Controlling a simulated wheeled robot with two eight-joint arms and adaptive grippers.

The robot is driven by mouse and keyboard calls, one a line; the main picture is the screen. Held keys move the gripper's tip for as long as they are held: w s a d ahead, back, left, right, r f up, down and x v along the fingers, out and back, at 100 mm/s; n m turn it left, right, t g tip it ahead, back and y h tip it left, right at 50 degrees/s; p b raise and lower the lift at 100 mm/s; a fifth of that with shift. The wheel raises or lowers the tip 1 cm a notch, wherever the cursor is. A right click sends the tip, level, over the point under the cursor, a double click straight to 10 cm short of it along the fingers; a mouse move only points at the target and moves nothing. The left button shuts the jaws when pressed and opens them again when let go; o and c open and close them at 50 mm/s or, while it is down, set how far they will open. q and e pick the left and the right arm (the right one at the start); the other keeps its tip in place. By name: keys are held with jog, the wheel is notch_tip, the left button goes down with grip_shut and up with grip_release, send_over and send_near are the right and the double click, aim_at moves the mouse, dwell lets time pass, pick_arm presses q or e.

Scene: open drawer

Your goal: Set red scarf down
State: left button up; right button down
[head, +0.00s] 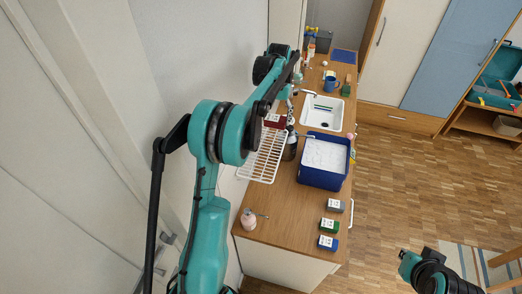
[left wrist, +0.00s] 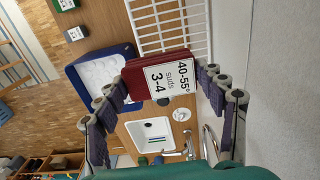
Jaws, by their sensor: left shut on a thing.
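The red scarf (left wrist: 160,75) shows as a flat, folded dark red block with a white label reading "40-55° suds 3-4". My left gripper (left wrist: 163,108) is shut on it, one finger at each side in the left wrist view. In the head view the red scarf (head: 275,121) is near the wall end of the white wire rack (head: 258,160), and my left gripper (head: 290,120) is beside it, partly hidden by my arm. I cannot tell whether the scarf touches the rack or counter. Part of my right arm shows at lower right, without its gripper.
A blue tub (head: 322,184) with white contents stands on the wooden counter (head: 285,207), right of the rack. A white sink (head: 322,112) lies behind it. Grey, green and blue labelled blocks (head: 329,225) lie at the front right. A pink bottle (head: 248,219) stands front left.

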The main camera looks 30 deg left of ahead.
pick_arm(q)
jog(key=shift+s+a, duration=0.1)
jog(key=s+f, duration=0.2)
jog(key=s, duration=0.2)
jog(key=s+f+p, duration=0.1)
jog(key=s+f, duration=0.1)
jog(key=s, duration=0.1)
jog(key=s+f, duration=0.2)
jog(key=s, duration=0.2)
jog(key=shift+s, duration=0.3)
jog(key=shift+s+d+f, duration=0.15)
jog(key=shift+s+d, duration=0.05)
jog(key=shift+s, duration=0.05)
notch_tip(320, 180, down, 3)
jog(key=shift+f+p, duration=0.2)
jog(key=shift+p, duration=0.3)
jog(key=shift+w+f, duration=0.1)
jog(key=shift+f, duration=0.2)
pick_arm(e)
jog(key=shift+s+d+r, duration=0.1)
jog(key=shift+s+r, duration=0.05)
jog(key=shift+r, duration=0.4)
jog(key=shift+s+r, duration=0.15)
jog(key=shift+r, duration=0.4)
pick_arm(q)
jog(key=shift+r, duration=0.1)
pick_arm(e)
jog(key=shift+s, duration=0.1)
